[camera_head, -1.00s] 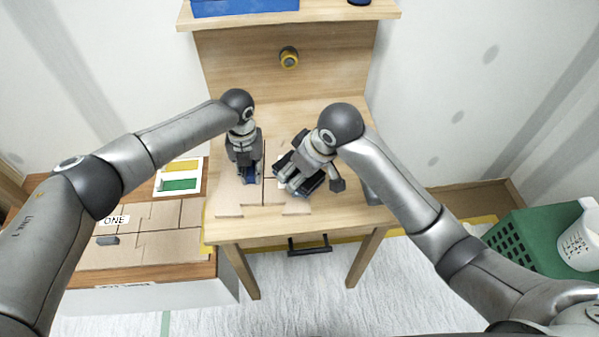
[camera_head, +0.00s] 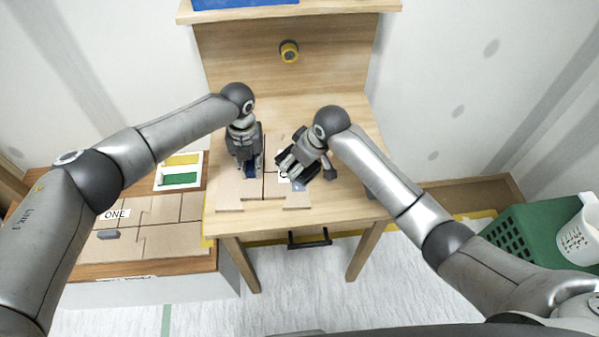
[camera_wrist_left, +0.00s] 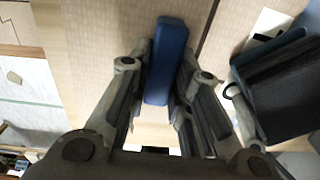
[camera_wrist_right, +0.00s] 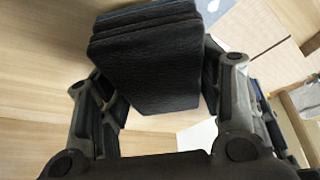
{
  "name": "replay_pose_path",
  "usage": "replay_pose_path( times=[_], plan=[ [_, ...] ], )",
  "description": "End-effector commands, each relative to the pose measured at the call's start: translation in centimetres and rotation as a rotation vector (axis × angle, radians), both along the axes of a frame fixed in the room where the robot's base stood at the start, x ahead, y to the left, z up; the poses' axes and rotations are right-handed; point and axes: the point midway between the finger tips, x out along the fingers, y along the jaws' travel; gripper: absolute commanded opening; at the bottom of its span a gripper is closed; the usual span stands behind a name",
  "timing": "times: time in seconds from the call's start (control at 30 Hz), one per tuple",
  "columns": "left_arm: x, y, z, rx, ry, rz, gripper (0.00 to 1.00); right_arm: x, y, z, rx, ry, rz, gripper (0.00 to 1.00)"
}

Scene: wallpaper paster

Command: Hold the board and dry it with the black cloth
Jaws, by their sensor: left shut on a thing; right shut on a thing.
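The light brown board (camera_head: 236,196) lies on the wooden table, with dark seams and a notched front edge. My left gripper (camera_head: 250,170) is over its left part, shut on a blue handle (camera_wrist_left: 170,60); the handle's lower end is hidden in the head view. My right gripper (camera_head: 293,168) is shut on the thick black cloth (camera_wrist_right: 150,60), over the board's right part. Whether the cloth touches the board is not clear. A white label (camera_head: 284,179) beside the cloth is partly covered. A small bluish patch (camera_head: 299,186) shows near the cloth.
A yellow-ringed knob (camera_head: 289,51) is on the backboard. A green crate (camera_head: 510,240) stands at right. The table's front right is clear.

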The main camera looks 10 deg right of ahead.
Motion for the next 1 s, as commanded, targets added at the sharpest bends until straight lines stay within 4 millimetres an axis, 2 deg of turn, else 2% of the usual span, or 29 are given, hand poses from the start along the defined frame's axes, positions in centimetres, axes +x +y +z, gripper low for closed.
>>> replay_pose_path(
  times=[0.1,0.4,0.67,1.0],
  plan=[
    [-0.1,0.0,-0.2,0.001,0.003,-0.002,0.0,2.0,-0.1,0.0,0.0,0.001,-0.002,0.31],
    [-0.1,0.0,-0.1,0.001,0.0,-0.002,0.0,6.3,-0.4,0.0,0.0,0.001,-0.001,0.31],
    [0.0,0.0,-0.1,0.0,-0.001,-0.002,0.0,8.7,-0.6,0.0,0.0,0.001,-0.001,0.31],
    [0.1,0.0,-0.1,0.0,-0.003,-0.001,0.0,4.8,-0.4,-0.1,-0.001,0.002,0.003,0.31]
  ],
)
